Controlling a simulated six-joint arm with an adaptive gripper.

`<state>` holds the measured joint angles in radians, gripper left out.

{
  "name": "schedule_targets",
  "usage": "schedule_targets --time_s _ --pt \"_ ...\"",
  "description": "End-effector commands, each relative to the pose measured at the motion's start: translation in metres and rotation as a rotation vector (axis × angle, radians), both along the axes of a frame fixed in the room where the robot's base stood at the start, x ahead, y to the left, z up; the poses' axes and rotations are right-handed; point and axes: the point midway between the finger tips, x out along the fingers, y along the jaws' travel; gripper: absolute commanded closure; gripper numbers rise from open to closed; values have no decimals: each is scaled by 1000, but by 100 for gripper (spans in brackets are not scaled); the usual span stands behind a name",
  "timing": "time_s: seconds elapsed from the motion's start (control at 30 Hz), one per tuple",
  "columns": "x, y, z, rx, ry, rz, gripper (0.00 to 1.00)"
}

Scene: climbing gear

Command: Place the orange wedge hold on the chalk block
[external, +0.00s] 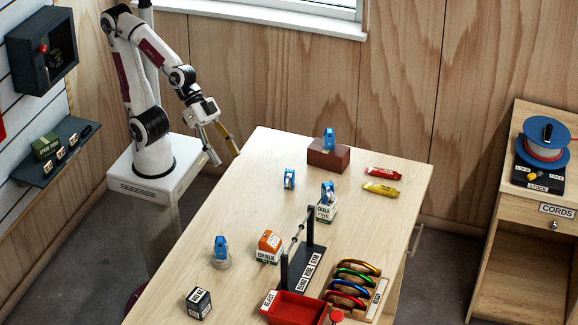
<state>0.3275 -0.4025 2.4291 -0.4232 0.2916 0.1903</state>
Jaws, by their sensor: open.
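The orange wedge hold (270,240) sits on top of a white and green chalk block (268,257) near the middle of the table. It appears to rest directly on the block, with nothing holding it. A second chalk block (325,213) stands further back to the right with a blue piece (328,191) on it. My gripper (227,156) is open and empty, above the far left edge of the table, well apart from the orange hold.
A black rail frame (303,266) stands just right of the orange hold. A red tray (296,309), carabiner rack (377,298) and dark box (198,303) are in front.

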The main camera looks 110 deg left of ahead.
Motion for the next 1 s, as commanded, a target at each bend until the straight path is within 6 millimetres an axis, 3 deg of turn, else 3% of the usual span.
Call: schedule_targets --time_s 0.3,0.5,0.7,1.0 --pt "-71 87 -14 145 147 84 46" --pt "-117 134 -25 234 243 170 46" --pt "-141 156 -31 277 295 222 46" --pt "-144 158 -32 282 302 227 46"
